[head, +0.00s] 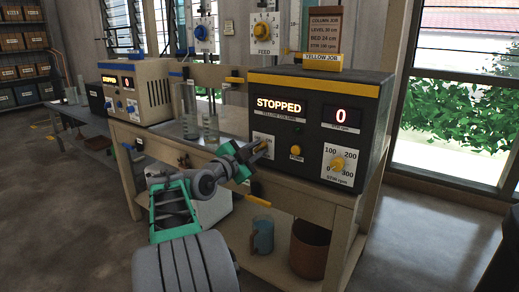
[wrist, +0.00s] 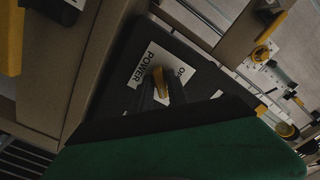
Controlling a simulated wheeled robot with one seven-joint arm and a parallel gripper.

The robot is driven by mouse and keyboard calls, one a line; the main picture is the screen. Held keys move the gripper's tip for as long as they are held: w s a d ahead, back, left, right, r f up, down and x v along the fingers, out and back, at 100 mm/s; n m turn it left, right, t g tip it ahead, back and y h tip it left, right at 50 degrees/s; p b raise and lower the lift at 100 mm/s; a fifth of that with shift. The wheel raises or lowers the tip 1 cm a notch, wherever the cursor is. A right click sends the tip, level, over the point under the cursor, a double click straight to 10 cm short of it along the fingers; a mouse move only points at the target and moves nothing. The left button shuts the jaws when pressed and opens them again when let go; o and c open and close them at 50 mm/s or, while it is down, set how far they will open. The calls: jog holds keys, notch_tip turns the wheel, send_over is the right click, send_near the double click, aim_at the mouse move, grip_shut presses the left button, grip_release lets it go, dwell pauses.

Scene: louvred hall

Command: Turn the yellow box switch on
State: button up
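The yellow box (head: 315,115) is a black box with a yellow top stripe, standing on the wooden bench. Its display reads STOPPED and a smaller one reads 0. Its yellow power switch (wrist: 160,82) is a short lever on a white plate marked POWER in the wrist view. My gripper (head: 260,150) is at the left of the box's front and partly covers the plate in the head view. In the wrist view its two dark fingers (wrist: 161,92) lie on either side of the lever. Whether they press on it is unclear.
A yellow knob (head: 337,164) and a yellow button (head: 296,151) are on the same front. A beige box (head: 140,90) stands further left, with glass cylinders (head: 188,115) between. A blue mug (head: 262,236) and a brown bucket (head: 309,249) are on the lower shelf.

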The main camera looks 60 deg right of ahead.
jog(key=o, duration=0.3)
jog(key=shift+o, duration=0.2)
jog(key=w+a, duration=0.1)
jog(key=a, duration=0.6)
